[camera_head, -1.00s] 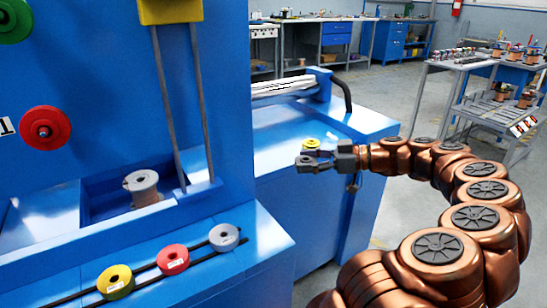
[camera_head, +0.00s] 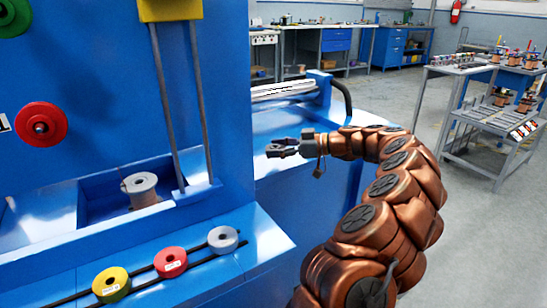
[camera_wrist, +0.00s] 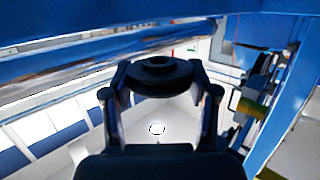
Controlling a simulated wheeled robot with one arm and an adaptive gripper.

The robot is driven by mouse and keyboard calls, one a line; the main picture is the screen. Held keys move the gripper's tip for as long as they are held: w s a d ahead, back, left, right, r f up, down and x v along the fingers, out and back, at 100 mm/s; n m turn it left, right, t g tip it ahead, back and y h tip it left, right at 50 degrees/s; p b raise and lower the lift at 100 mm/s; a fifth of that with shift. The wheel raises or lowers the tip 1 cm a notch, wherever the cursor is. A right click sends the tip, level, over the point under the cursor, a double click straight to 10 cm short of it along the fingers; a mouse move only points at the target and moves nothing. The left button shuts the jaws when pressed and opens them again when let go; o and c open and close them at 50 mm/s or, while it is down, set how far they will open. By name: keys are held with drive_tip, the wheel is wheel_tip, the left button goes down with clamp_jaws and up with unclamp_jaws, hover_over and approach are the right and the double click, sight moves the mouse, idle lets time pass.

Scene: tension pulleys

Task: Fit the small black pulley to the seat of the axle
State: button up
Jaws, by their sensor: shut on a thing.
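My gripper (camera_wrist: 157,88) is shut on a small black pulley (camera_wrist: 157,70), a round dark disc with a centre hole held between the fingertips in the wrist view. In the head view my gripper (camera_head: 284,148) is in the air right of the big blue machine, in front of the blue bench, and the dark pulley at its tips is hard to make out. I cannot pick out the bare axle seat in either view. A red pulley (camera_head: 40,123) and a green pulley (camera_head: 10,15) are mounted on the blue machine face at the left.
Yellow (camera_head: 112,284), red (camera_head: 171,261) and grey (camera_head: 223,239) pulleys lie on a rail along the machine's front ledge. A wire spool (camera_head: 141,189) stands in the recess. Grey rods hang from a yellow block (camera_head: 170,10). A grey cart (camera_head: 490,120) stands at the right beside open floor.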

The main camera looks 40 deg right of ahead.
sight(274, 162)
drive_tip(key=shift+w+f, duration=0.1)
drive_tip(key=shift+w, duration=0.5)
wheel_tip(274, 162, down, 2)
drive_tip(key=shift+w+f+b, duration=0.1)
drive_tip(key=shift+b, duration=0.4)
drive_tip(key=shift+f+b, duration=0.45)
drive_tip(key=shift+b, duration=0.25)
drive_tip(key=shift+f, duration=0.15)
drive_tip(key=o, duration=1.3)
drive_tip(key=shift+p, duration=0.7)
